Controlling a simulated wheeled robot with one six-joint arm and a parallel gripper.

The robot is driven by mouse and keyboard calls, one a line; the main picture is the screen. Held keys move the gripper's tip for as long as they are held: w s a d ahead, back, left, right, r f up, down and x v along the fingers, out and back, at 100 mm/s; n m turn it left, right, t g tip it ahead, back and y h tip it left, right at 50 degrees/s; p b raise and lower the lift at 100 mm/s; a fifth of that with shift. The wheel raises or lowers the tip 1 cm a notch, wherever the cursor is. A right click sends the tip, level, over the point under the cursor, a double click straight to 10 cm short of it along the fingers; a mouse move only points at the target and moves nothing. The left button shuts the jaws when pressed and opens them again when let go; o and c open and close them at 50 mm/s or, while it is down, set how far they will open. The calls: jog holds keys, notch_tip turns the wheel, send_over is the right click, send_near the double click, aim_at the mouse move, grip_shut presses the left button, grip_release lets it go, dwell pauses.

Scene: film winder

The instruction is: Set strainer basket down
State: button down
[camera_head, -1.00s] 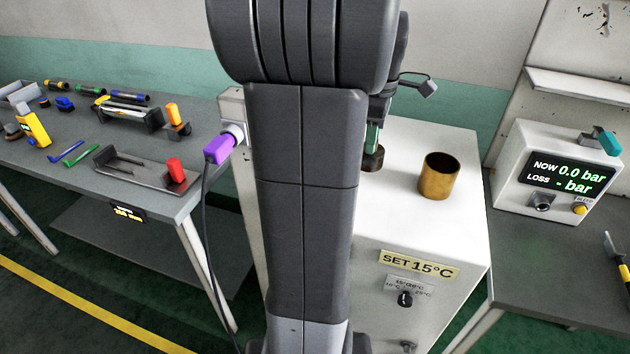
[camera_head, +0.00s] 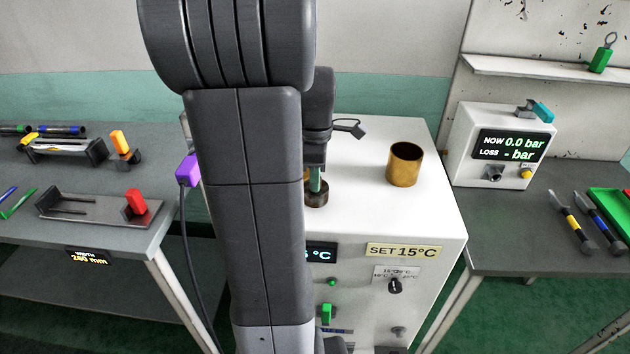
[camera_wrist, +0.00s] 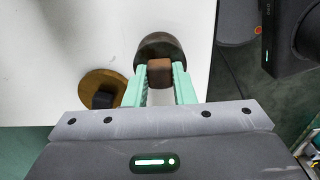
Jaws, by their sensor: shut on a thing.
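My gripper (camera_wrist: 160,82) is shut on the brown block-shaped grip of a dark round piece (camera_wrist: 143,52), which I take for the strainer basket. In the head view my gripper (camera_head: 316,180) has green fingertips pointing down, and the dark piece (camera_head: 316,197) is under them, at the top of the white cabinet (camera_head: 365,215). I cannot tell whether it touches the cabinet top. An open brass cylinder (camera_head: 404,166) stands on the cabinet to the right, apart from the gripper. In the wrist view a brass disc with a black knob (camera_wrist: 103,100) lies left of the gripper, partly hidden.
A pressure readout box (camera_head: 503,145) stands on the right bench, with tools (camera_head: 580,225) in front. The left bench (camera_head: 100,235) holds a grey fixture with a red block (camera_head: 136,201). A purple connector (camera_head: 188,170) hangs its cable beside my arm. The cabinet's front-right top is clear.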

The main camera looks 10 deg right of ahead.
jog(key=shift+f, duration=0.7)
jog(key=shift+f, duration=0.1)
jog(key=shift+f, duration=0.15)
jog(key=c, duration=1.2)
grip_release()
notch_tip(320, 180, up, 12)
jog(key=shift+r+p, duration=0.25)
jog(key=shift+p, duration=0.05)
